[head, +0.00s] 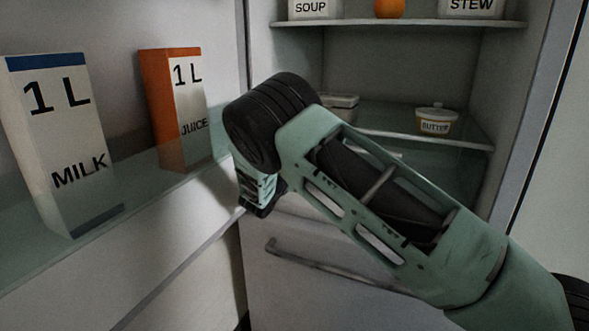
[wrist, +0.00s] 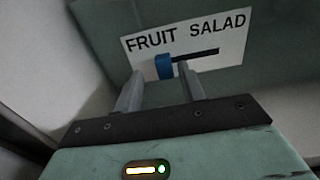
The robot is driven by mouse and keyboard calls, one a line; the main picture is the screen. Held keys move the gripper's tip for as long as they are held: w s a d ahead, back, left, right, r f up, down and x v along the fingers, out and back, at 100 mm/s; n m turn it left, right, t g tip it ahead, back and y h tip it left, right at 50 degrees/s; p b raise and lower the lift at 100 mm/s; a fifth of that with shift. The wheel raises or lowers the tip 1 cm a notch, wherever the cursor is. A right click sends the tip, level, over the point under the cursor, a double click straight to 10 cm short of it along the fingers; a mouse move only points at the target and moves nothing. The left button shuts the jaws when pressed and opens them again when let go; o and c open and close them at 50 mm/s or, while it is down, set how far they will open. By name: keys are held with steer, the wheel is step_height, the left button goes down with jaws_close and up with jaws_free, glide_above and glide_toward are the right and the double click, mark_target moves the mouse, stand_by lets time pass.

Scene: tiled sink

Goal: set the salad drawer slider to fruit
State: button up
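In the wrist view, a white label (wrist: 226,38) reads FRUIT on the left and SALAD on the right, with a dark slot below the words. The blue slider knob (wrist: 164,66) sits at the left end of the slot, below FRUIT; the slot is bare to its right. My gripper (wrist: 160,74) is open, its two grey fingers apart, one either side of the knob in the picture. I cannot tell whether either touches it. In the head view my arm hides the slider and label.
A milk carton (head: 65,150) and a juice carton (head: 176,108) stand on the door shelf at the left. A butter tub (head: 436,121) sits on a glass shelf at the right. A long handle (head: 330,268) crosses the front below my arm.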

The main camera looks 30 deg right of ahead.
steer(key=shift+s+a, duration=0.1)
steer(key=p+v, duration=0.1)
steer(key=v, duration=1.6)
steer(key=shift+p, duration=0.4)
